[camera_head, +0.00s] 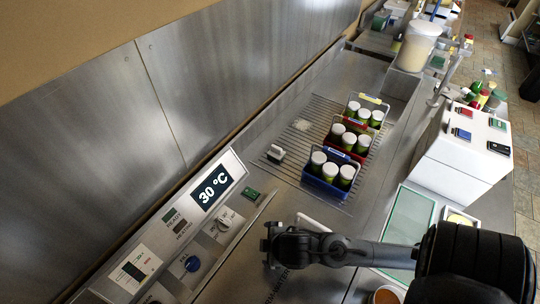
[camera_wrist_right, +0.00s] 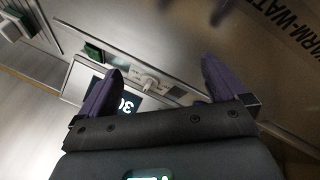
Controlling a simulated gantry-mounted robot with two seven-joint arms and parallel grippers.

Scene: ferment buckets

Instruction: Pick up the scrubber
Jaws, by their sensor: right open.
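In the right wrist view a white handled piece, apparently the same scrubber (camera_wrist_right: 16,24), shows at the top left corner, partly cut off. My right gripper (camera_head: 268,245) is over the steel surface in front of the control panel, well short of the scrubber. In the right wrist view its two purple fingers (camera_wrist_right: 160,86) are spread apart with nothing gripped. My left gripper is not in view.
A control panel with a 30 °C display (camera_head: 213,187) and knobs stands at left. Bottle carriers, including a blue one (camera_head: 331,183), stand on the wire rack (camera_head: 293,173). A white box (camera_head: 455,165) stands at right.

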